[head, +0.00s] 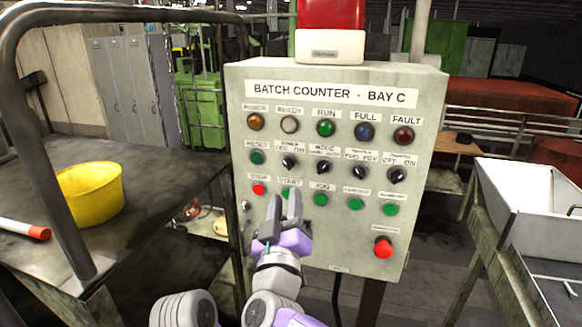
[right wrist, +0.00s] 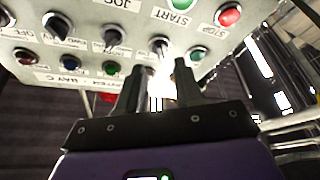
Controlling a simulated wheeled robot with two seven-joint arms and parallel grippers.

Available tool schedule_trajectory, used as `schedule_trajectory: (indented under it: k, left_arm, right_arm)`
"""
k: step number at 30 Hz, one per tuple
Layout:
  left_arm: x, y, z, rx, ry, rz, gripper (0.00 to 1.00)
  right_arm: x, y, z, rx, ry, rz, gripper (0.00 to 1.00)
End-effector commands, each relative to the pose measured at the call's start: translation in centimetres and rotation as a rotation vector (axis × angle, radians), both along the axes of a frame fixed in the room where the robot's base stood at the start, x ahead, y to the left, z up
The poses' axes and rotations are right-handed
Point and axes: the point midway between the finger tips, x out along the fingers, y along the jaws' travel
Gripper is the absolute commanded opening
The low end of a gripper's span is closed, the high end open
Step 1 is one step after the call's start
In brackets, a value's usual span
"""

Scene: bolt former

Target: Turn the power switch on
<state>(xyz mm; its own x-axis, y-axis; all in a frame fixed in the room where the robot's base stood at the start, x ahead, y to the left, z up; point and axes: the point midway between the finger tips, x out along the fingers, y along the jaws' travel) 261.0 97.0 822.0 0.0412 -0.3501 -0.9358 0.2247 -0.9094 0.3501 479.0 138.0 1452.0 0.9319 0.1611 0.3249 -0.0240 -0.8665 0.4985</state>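The power switch (head: 289,162) is a small black rotary knob on the grey control panel (head: 330,228), in the second row under an OFF/ON label. Its exact setting is too small to read. My right gripper (head: 284,203) is in front of the panel, below the switch in the head view, over the START area. In the right wrist view its two fingers (right wrist: 157,75) are apart and empty, and the power switch (right wrist: 159,45) shows beyond the gap between them. I cannot tell any contact. My left gripper is not in view.
The red STOP button (head: 258,189), green JOG button (head: 320,199) and mode switch (head: 324,166) are close around. A red mushroom button (head: 383,247) is lower right. A yellow bucket (head: 90,192) stands on the left bench; a white sink (head: 530,205) is at right.

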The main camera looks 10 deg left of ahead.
Motion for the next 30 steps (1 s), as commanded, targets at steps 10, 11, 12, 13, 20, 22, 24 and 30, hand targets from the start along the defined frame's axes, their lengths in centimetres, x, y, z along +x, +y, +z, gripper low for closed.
schedule_trajectory:
  k: [10,11,12,13,20,22,24,30]
  left_arm:
    - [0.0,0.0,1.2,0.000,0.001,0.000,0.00]
    - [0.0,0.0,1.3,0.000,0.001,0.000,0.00]
    - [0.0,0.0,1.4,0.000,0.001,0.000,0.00]
    - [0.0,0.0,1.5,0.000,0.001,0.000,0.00]
    - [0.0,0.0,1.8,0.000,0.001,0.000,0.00]
    - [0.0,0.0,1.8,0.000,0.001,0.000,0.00]
    - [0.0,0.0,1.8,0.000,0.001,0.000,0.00]
    - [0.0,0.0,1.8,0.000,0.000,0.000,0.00]
  right_arm:
    - [4.1,0.8,2.1,-0.002,-0.008,-0.006,0.35]
    - [4.5,0.8,2.2,-0.001,-0.009,-0.005,0.35]
    - [5.0,0.9,2.4,-0.001,-0.008,-0.006,0.35]
    - [5.4,1.0,2.5,0.000,-0.008,-0.005,0.35]
    - [6.7,1.2,2.9,0.000,-0.007,-0.002,0.35]
    - [6.7,1.2,2.9,0.000,-0.007,-0.002,0.35]
    - [6.7,1.2,2.8,0.000,-0.007,-0.002,0.35]
    - [6.7,1.2,2.8,0.000,-0.007,-0.002,0.20]
